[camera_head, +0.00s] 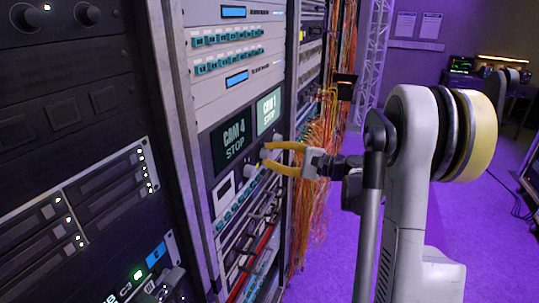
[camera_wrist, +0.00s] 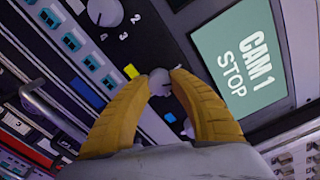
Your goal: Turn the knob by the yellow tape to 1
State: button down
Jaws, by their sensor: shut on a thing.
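In the wrist view, a pale round knob (camera_wrist: 160,82) sits between the tips of my gripper (camera_wrist: 161,75), whose two yellow fingers are shut on it. A small yellow tape piece (camera_wrist: 130,71) is on the dark panel just left of this knob. The fingers cover much of the knob's surroundings, and I cannot read its setting. In the head view, my gripper (camera_head: 268,154) reaches from the right to the rack face below the screens; the held knob is hard to make out there.
A second knob (camera_wrist: 105,12) with numerals 2, 3 and 4 is at the wrist view's top. A blue tape piece (camera_wrist: 170,117) lies between the fingers. Orange cables (camera_head: 318,135) hang behind my gripper.

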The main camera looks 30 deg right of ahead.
jog(key=shift+n, duration=2.3)
jog(key=c, duration=1.1)
grip_release()
jog(key=shift+w+d, duration=0.1)
jog(key=v, duration=1.2)
